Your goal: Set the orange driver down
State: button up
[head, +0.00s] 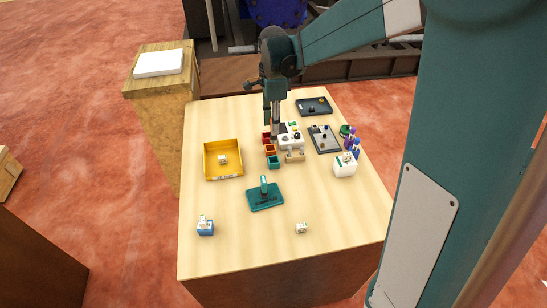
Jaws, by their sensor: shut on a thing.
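My gripper (276,127) points down over the back middle of the wooden table, next to a row of small bins. It is shut on the orange driver (274,131), of which only a small orange sliver shows between the fingers. The rest of the driver is hidden by the fingers or too small to make out. I cannot tell whether its lower end touches anything. A white block with dark knobs (292,138) stands just right of the gripper.
Red (266,138), orange (270,150) and green (273,163) bins stand near the gripper. A teal stand (265,201) is in front. The front middle is mostly clear.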

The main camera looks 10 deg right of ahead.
aim_at(273, 142)
jog(key=shift+f, duration=2.75)
jog(key=shift+f, duration=0.1)
jog(key=shift+f, duration=1.95)
jog(key=shift+f+b, duration=0.4)
jog(key=shift+f, duration=0.25)
jog(key=o, duration=1)
jog(key=shift+c, duration=0.2)
jog(key=shift+r, duration=0.2)
